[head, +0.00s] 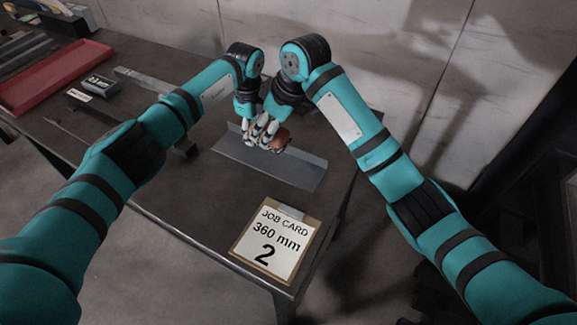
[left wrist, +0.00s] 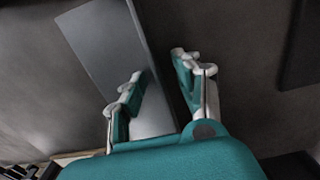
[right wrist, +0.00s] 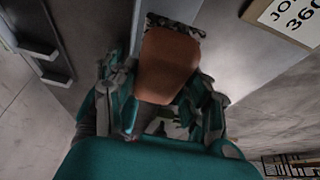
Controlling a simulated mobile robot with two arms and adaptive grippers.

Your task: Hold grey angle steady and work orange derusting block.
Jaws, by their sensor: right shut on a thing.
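The grey angle (head: 290,170) lies on the dark table, its long side running from left to lower right in the head view. It also shows in the left wrist view (left wrist: 100,45), below my left gripper (left wrist: 158,68). That gripper's fingers are apart, one on each side of the angle's upright edge; contact is not clear. My right gripper (head: 268,134) is shut on the orange derusting block (head: 281,137), over the angle close beside the left gripper. The block (right wrist: 167,65) fills the space between its fingers in the right wrist view. Whether it touches the angle is hidden.
A job card (head: 275,238) reading "360 mm 2" lies at the table's near corner. A red tray (head: 50,75), a small grey block (head: 95,87) and several dark and grey metal pieces lie at the left. A pale wall stands behind the table (head: 190,205).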

